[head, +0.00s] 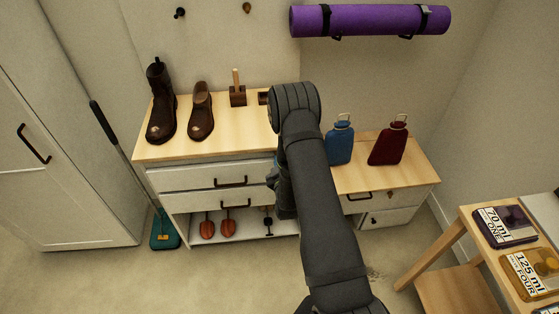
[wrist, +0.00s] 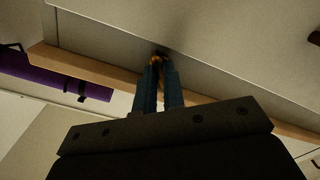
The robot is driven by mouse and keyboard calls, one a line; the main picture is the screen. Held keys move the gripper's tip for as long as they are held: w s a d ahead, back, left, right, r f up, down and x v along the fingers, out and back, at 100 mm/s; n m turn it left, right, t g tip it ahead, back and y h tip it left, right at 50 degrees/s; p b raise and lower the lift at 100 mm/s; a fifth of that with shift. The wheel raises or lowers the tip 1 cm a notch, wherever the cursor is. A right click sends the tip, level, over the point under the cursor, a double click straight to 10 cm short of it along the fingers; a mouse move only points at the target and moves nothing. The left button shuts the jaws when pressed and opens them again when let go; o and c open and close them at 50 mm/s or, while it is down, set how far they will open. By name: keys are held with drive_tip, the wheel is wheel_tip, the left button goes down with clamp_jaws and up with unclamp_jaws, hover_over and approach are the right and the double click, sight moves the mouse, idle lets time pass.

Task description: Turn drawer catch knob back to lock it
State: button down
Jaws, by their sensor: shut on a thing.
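The catch knob (wrist: 156,60) shows in the wrist view as a small brass-orange and dark piece between my fingertips, against a pale drawer front (wrist: 215,75). My gripper (wrist: 159,72) has its two blue fingers close together and shut on the knob. The fingers hide much of it, so I cannot tell which way it is turned. In the head view my arm hides the knob and the fingertips, beside the right end of the left cabinet's top drawer (head: 195,178). That drawer looks closed, with a dark handle (head: 231,182).
Blue (head: 340,145) and dark red (head: 387,147) bottles stand on the lower right cabinet. A purple mat (head: 365,20) hangs above. A side table (head: 470,250) stands at right.

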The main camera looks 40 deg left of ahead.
drive_tip(key=shift+m, duration=3.6)
drive_tip(key=c, duration=1.8)
unclamp_jaws()
drive_tip(key=v, duration=1.7)
drive_tip(key=shift+s+d, duration=0.2)
drive_tip(key=shift+r, duration=0.1)
drive_tip(key=x, duration=1.7)
drive_tip(key=shift+w+a, duration=0.2)
